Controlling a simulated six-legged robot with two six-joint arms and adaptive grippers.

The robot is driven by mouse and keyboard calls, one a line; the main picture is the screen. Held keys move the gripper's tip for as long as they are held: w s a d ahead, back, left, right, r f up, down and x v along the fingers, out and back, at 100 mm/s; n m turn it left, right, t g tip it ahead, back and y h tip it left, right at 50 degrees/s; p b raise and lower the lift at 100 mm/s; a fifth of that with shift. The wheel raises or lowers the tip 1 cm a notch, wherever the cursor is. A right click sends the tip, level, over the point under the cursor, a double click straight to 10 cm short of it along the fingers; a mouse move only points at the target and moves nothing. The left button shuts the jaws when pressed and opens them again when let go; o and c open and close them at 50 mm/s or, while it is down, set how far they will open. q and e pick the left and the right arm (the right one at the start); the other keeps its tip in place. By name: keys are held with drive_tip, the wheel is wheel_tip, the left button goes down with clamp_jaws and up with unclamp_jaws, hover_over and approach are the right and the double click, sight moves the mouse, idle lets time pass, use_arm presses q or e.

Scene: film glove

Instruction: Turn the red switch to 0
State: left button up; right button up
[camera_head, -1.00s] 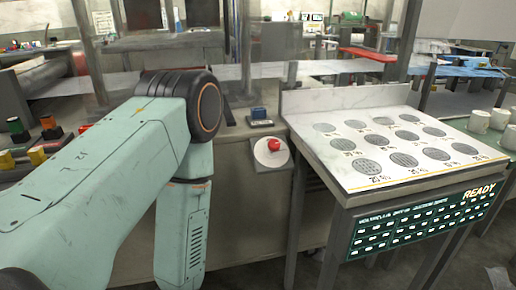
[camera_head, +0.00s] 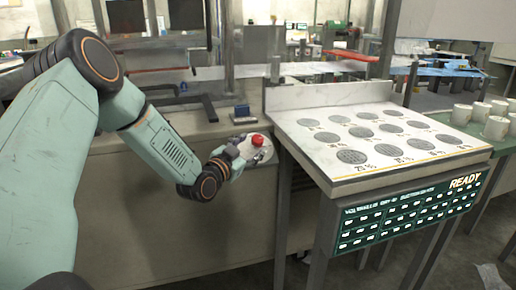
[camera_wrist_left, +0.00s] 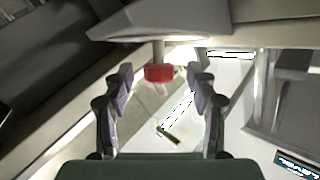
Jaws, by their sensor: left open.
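The red switch (camera_head: 257,140) is a small red knob on a pale round plate (camera_head: 262,153) on the front of the machine counter. My left gripper (camera_head: 236,152) is at the plate, just left of the knob. In the left wrist view, the red switch (camera_wrist_left: 159,72) is between the two fingertips of my open left gripper (camera_wrist_left: 161,82). A gap shows on each side, so the fingers do not appear to grip it. The marking 0 cannot be read. My right gripper is not in view.
A table with a white top (camera_head: 318,170) marked with grey discs stands to the right, with a green READY panel (camera_head: 405,212) on its front. White mugs (camera_head: 495,128) stand at far right. A small blue block (camera_head: 241,112) sits on the counter above the switch.

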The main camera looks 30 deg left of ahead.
sight(254, 145)
use_arm(q)
drive_tip(key=w+b, duration=0.1)
drive_tip(key=w, duration=0.2)
drive_tip(key=shift+w+a, duration=0.1)
drive_tip(key=shift+w, duration=0.15)
drive_tip(key=shift+c, duration=0.5)
drive_tip(key=c, duration=1.1)
